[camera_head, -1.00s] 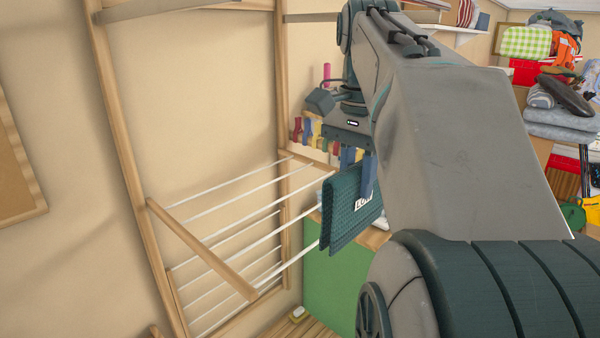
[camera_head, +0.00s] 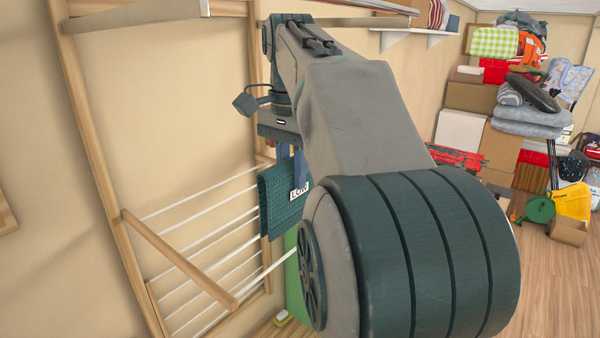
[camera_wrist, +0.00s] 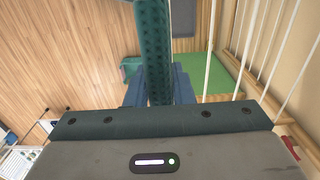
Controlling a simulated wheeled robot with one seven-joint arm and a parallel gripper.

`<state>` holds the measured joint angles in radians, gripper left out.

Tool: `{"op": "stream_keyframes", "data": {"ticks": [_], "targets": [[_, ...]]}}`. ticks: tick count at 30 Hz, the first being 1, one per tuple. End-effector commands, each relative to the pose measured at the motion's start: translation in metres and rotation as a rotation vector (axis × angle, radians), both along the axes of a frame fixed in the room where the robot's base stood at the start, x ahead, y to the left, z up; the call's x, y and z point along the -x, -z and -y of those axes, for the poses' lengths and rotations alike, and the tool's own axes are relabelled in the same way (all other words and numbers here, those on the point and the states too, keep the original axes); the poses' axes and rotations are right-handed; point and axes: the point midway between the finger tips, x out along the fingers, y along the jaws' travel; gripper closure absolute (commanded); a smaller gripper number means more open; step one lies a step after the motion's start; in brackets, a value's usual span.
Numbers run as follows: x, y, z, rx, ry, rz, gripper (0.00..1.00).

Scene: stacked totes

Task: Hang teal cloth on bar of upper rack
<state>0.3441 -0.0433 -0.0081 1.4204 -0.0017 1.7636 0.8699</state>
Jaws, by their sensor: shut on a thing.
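The teal cloth (camera_head: 283,203) is folded, textured and bears a white label with dark letters. It hangs from my gripper (camera_head: 284,152), which is shut on its top edge. In the wrist view the cloth (camera_wrist: 153,45) is seen edge-on between the fingers. The wall rack has a wooden frame (camera_head: 95,150) with white bars (camera_head: 205,218) in a lower folded-out section. The cloth hangs beside the right ends of these bars; whether it touches them I cannot tell. An upper section with a pale bar (camera_head: 335,21) shows at the top, partly cut off.
My arm covers the middle of the head view. A green block (camera_head: 293,275) stands under the cloth. A shelf (camera_head: 405,32) is on the wall at the upper right. Boxes and piled goods (camera_head: 515,90) fill the right corner. Wooden floor (camera_head: 550,280) is clear at the lower right.

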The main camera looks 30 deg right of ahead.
Motion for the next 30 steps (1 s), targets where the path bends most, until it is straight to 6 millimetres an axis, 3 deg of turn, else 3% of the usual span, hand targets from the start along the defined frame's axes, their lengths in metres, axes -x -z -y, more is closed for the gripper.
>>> {"op": "stream_keyframes", "data": {"ticks": [8,30], "targets": [[-0.021,0.002,-0.008,-0.001,-0.001,-0.001,1.00],[-0.019,0.065,-0.007,-0.001,0.000,0.000,1.00]]}}
